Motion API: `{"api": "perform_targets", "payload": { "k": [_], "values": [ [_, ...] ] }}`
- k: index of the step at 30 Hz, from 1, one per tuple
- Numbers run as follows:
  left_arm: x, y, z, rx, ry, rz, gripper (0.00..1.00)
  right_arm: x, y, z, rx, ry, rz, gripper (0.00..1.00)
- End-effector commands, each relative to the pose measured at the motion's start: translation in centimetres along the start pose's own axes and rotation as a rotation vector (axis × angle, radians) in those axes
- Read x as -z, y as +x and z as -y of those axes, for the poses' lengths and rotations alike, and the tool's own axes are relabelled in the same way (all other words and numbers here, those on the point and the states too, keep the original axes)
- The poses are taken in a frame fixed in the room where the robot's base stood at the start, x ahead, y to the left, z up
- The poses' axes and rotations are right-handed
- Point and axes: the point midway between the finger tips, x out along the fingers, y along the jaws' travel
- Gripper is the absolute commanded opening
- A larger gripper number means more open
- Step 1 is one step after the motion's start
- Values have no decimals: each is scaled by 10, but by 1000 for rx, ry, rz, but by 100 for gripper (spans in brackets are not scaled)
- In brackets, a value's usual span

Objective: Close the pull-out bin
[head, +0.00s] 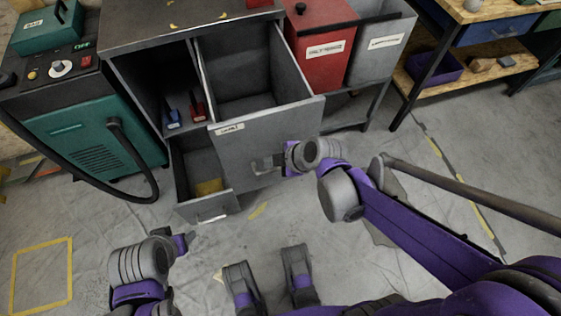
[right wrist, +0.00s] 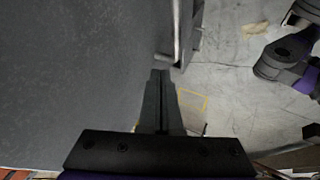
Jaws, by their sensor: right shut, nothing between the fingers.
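The pull-out bin (head: 265,75) is a deep grey box standing well out of the grey metal cabinet (head: 160,28). Its tall front panel has a small white label and a bar handle (head: 262,165). My right gripper (head: 284,160) is at the front panel, beside the handle at its right end. In the right wrist view its fingers (right wrist: 161,100) are together with nothing between them, and a grey panel fills the left side. I cannot tell whether they touch the panel. My left gripper (head: 188,240) is low at the left, away from the bin; its jaw opening is unclear.
A lower grey drawer (head: 197,182) is also open, with a yellow item inside. Red and blue tools (head: 197,105) stand in the cabinet's open compartment. A teal machine (head: 90,135) with a hose is at left. Red (head: 318,45) and grey bins stand right. The front floor is open.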

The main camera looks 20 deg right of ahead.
Motion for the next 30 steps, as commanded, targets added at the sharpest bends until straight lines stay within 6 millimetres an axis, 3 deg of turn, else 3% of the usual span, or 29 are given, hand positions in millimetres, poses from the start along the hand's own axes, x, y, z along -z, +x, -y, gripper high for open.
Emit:
{"api": "perform_targets", "payload": {
  "k": [3, 7, 23, 30],
  "values": [
    [-1, 3, 0, 0, 0, 1, 62, 0, 7, -18, -1, 1, 1, 0],
    [-2, 5, 0, 0, 0, 2, 62, 0, 12, -28, -1, 1, 1, 0],
    [-2, 5, 0, 0, 0, 2, 62, 0, 14, -34, -1, 1, 2, 0],
    [-2, 6, 0, 0, 0, 2, 62, 0, 30, -65, -2, 1, 1, 0]
  ]
}}
